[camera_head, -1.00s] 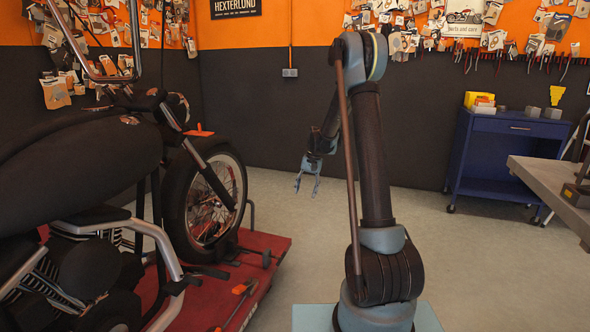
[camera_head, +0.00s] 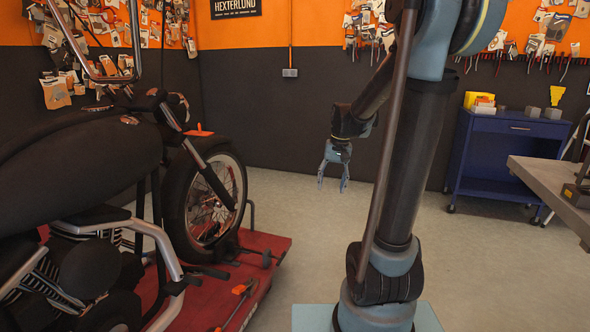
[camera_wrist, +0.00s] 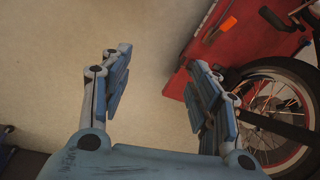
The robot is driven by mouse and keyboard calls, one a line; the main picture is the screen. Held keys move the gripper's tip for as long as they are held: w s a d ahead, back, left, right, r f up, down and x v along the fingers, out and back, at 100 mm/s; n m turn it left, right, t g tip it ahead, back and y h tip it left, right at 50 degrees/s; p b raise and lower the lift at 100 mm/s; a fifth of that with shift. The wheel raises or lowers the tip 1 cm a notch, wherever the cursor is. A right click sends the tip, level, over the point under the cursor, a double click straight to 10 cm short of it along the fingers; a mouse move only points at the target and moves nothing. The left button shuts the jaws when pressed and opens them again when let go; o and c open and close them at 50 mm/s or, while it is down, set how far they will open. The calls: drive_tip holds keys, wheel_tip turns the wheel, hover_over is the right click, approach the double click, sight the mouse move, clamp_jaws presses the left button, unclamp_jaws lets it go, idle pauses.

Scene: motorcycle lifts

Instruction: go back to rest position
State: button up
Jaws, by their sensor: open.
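My gripper (camera_head: 333,186) hangs pointing down over open floor, to the right of the motorcycle's front wheel in the head view. Its fingers are spread apart with nothing between them. The wrist view also shows my gripper (camera_wrist: 160,82) open, with pale floor between the fingers. My arm rises from its base in the middle of the head view and bends over at the top, partly out of the picture.
A black motorcycle (camera_head: 80,165) stands on a red lift (camera_head: 275,246) at the left; the lift also shows in the wrist view (camera_wrist: 178,82). A blue cabinet (camera_head: 480,155) and a grey workbench (camera_head: 545,175) are at the right. The floor (camera_head: 480,265) between is clear.

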drive_tip(key=s+d+f, duration=0.2)
drive_tip(key=s, duration=0.6)
drive_tip(key=s+d+f+n+t+h, duration=0.1)
drive_tip(key=s+d+f, duration=0.1)
drive_tip(key=s, duration=0.6)
drive_tip(key=s+d+f, duration=0.2)
drive_tip(key=s+f, duration=0.1)
drive_tip(key=s, duration=0.5)
drive_tip(key=shift+s+f+n, duration=0.25)
drive_tip(key=shift+f+n, duration=0.05)
drive_tip(key=shift+f, duration=0.05)
